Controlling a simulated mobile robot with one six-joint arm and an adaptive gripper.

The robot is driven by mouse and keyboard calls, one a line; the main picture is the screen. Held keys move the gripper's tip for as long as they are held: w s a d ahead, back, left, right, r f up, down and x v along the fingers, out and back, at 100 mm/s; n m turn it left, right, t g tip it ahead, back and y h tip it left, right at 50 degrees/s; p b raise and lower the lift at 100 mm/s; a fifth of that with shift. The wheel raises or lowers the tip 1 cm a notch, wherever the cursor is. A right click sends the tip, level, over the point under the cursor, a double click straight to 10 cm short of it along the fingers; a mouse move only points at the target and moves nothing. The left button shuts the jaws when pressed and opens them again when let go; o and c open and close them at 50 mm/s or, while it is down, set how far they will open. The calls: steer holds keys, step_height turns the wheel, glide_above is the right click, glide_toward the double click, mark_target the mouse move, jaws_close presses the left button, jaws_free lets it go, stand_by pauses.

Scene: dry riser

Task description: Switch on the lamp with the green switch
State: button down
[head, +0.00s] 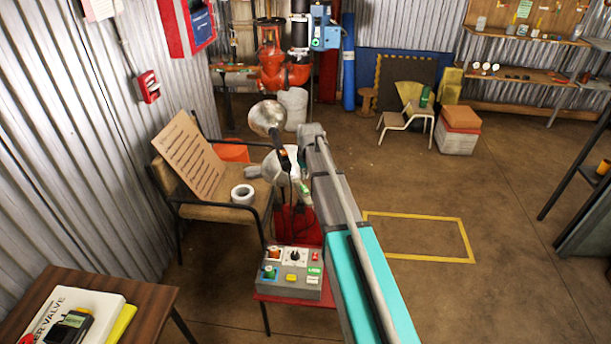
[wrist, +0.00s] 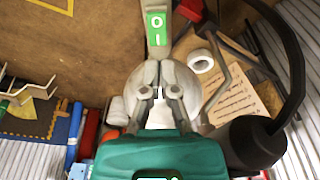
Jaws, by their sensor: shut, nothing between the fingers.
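A green rocker switch (wrist: 157,28) marked O and I sits on a pale grey handle in the wrist view. The handle runs to a round, pale lamp head (wrist: 191,86) behind my fingers. In the head view the lamp head (head: 277,168) shows beside my arm, with the green switch (head: 304,189) below right. My gripper (wrist: 159,92) is shut and empty, over the lamp head, apart from the switch in the picture. Whether it touches the lamp, I cannot tell. In the head view my arm hides most of the gripper. I cannot tell whether the lamp is lit.
A round metallic lamp-like head (head: 267,117) on a dark stem stands just behind. A control box (head: 292,286) with several buttons lies on a red stool in front. A chair (head: 222,212) with tape and cardboard stands left. The floor at right (head: 500,200) is open.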

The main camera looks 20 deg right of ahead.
mark_target(303, 187)
steer(key=shift+w+a+f+b, duration=0.1)
steer(key=shift+w+f+b, duration=0.05)
steer(key=shift+f+b, duration=0.65)
steer(key=shift+w+d+f+b, duration=0.1)
steer(key=shift+w+f+b, duration=0.1)
steer(key=shift+f+b, duration=0.65)
steer(key=shift+w+a+f+b, duration=0.1)
steer(key=shift+w+f+b, duration=0.05)
steer(key=shift+f+b, duration=0.65)
steer(key=shift+f, duration=0.15)
